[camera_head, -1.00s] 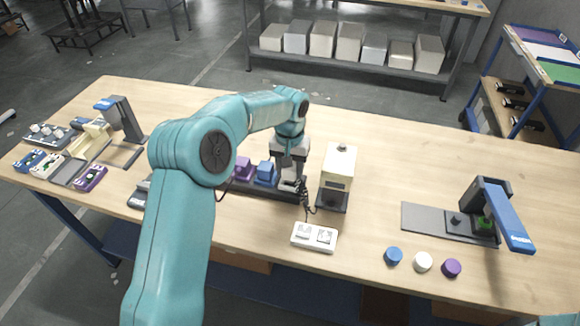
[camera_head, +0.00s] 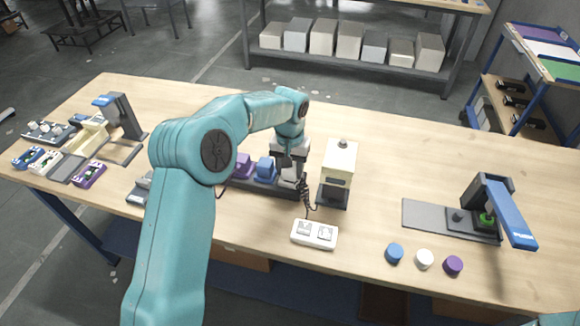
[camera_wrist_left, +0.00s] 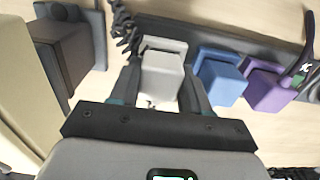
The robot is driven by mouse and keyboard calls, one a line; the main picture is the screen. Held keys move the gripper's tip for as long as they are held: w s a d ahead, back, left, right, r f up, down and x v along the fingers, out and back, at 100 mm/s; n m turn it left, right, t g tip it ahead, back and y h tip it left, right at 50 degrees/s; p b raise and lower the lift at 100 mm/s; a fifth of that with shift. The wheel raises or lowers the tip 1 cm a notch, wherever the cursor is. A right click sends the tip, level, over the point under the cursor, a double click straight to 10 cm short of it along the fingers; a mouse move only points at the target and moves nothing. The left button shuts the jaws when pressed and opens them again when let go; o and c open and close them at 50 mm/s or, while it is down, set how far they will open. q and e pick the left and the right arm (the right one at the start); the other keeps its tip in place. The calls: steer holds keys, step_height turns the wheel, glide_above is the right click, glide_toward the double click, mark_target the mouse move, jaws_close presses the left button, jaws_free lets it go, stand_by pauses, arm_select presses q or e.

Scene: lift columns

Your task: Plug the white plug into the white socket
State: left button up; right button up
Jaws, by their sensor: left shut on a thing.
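My left gripper (camera_head: 290,172) is at the right end of the dark rail on the bench. In the left wrist view its fingers (camera_wrist_left: 160,92) are shut on the sides of the white plug (camera_wrist_left: 158,84). The white socket (camera_wrist_left: 166,45) shows just behind the plug, at the rail. The plug is lined up with the socket and looks close against it; I cannot tell how deep it sits. The fingers hide part of both. My right gripper is out of view.
Blue (camera_head: 265,168) and purple (camera_head: 242,164) plugs sit beside the white one on the rail. A black coiled cord (camera_head: 306,196) runs to a white switch box (camera_head: 314,234) in front. A cream box-shaped device (camera_head: 339,165) stands close right of the gripper.

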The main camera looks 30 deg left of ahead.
arm_select(q)
steer(key=shift+f, duration=0.15)
steer(key=o, duration=1)
steer(key=shift+o, duration=1.3)
steer(key=shift+r+p, duration=2.6)
steer(key=shift+r, duration=1)
steer(key=shift+f, duration=0.1)
